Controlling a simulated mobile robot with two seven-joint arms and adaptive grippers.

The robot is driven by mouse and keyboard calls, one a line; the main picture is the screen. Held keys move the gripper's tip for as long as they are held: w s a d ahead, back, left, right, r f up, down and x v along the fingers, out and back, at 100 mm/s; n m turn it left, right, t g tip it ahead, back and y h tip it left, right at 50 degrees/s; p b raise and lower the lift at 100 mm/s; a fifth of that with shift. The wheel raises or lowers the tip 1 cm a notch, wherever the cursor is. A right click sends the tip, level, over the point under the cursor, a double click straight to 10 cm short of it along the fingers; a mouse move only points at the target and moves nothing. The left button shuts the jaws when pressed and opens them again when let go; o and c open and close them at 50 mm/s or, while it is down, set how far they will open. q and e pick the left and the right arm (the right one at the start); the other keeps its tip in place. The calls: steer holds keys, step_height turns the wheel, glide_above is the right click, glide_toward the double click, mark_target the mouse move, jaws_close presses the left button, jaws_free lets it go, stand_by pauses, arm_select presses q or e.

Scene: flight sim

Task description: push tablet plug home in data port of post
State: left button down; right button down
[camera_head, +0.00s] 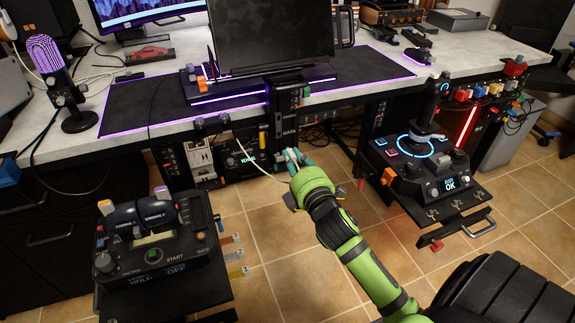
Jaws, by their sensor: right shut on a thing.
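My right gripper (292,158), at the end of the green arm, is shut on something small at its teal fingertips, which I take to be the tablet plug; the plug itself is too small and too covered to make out. The gripper is just in front of and below the black post (279,118) under the desk's front edge. A thin white cable (256,168) curves down from the desk edge towards the gripper. I cannot tell whether the plug touches the data port, which is hidden or too small to see. A dark tablet-like screen (270,36) stands above the post. My left gripper is not in view.
A joystick console (416,160) stands on the right and a throttle console (155,240) on the lower left. A black seat (505,295) is at the lower right. A grey desk (108,152) with a microphone (62,85) spans the back. Tiled floor lies clear between the consoles.

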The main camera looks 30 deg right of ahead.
mark_target(289, 151)
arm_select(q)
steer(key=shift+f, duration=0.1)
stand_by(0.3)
arm_select(e)
steer(key=shift+p, duration=0.45)
steer(key=x, duration=0.3)
steer(key=shift+w, duration=0.3)
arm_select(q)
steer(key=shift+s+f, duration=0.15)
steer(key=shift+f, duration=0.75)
arm_select(e)
steer(key=shift+x, duration=1.1)
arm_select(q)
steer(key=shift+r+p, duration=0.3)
arm_select(e)
steer(key=shift+s, duration=0.1)
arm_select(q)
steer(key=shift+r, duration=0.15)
arm_select(e)
steer(key=shift+r, duration=0.1)
arm_select(q)
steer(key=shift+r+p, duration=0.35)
steer(key=shift+p, duration=0.1)
